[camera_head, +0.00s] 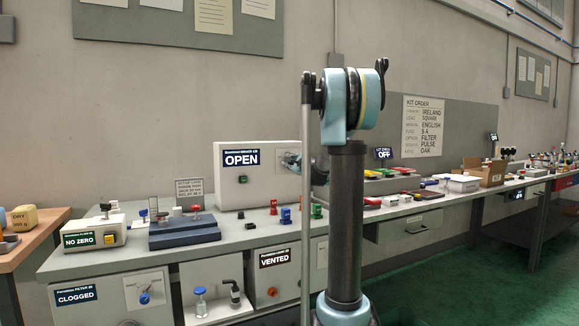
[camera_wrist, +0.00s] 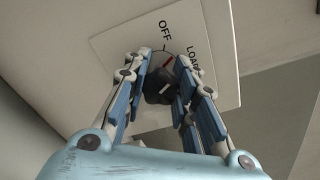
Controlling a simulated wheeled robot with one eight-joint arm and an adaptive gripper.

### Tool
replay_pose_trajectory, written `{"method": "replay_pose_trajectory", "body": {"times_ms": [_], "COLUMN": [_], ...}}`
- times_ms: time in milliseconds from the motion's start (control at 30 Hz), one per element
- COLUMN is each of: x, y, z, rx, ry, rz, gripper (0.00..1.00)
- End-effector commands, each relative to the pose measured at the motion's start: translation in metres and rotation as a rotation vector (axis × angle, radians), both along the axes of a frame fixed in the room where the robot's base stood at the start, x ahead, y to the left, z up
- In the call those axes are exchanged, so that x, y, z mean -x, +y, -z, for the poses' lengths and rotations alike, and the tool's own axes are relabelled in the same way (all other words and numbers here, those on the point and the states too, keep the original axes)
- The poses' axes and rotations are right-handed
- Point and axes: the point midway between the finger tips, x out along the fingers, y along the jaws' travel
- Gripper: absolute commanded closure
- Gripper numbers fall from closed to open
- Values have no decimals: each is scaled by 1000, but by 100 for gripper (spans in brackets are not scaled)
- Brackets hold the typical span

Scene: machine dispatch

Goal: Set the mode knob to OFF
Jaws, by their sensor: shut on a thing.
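The mode knob (camera_wrist: 158,86) is dark and round, on a white plate (camera_wrist: 112,45) in the wrist view. The plate has OFF printed at its top and a second label, seemingly LOAD, to the right. A short red mark lies on the dial between these labels. In the head view, my arm partly hides the area right of the OPEN display.
A white machine box (camera_head: 258,190) with an OPEN display stands on the grey bench (camera_head: 85,261). A blue fixture (camera_head: 185,238), a NO ZERO unit (camera_head: 92,232) and small coloured blocks stand nearby. The green floor at right is largely clear.

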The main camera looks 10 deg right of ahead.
Motion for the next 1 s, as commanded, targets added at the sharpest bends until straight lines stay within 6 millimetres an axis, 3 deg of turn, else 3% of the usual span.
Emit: {"method": "replay_pose_trajectory", "body": {"times_ms": [500, 1000], "x": [2, 3], "y": [4, 4], "z": [3, 4], "rx": [396, 526], "ry": [-129, -172], "rz": [-7, -9], "gripper": [99, 99]}}
